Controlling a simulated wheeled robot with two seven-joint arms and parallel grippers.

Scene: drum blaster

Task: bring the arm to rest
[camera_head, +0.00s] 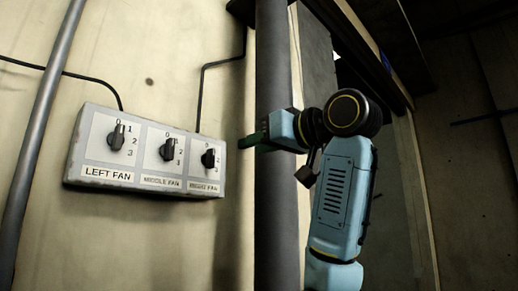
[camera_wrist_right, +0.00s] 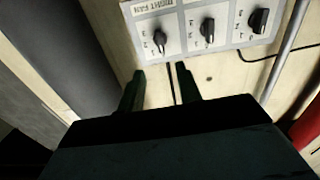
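My right gripper (camera_head: 246,142) is at the right of the switch box (camera_head: 72,160), apart from it, with my blue arm below and behind it. In the wrist view its two dark green fingers (camera_wrist_right: 161,74) stand apart with nothing between them. The grey box on the wall carries three black knobs: left fan (camera_head: 117,136), middle fan (camera_head: 167,150) and right fan (camera_head: 208,158). The knobs also show at the top of the wrist view, the right fan knob (camera_wrist_right: 159,41) nearest the fingers. No finger touches a knob. My left gripper is in neither view.
A dark vertical post (camera_head: 276,215) stands just behind my right gripper. A grey pipe (camera_head: 42,125) runs up the wall left of the box. Black cables (camera_head: 203,90) run to the box. A red object (camera_wrist_right: 308,125), unclear, is at the wrist view's right edge.

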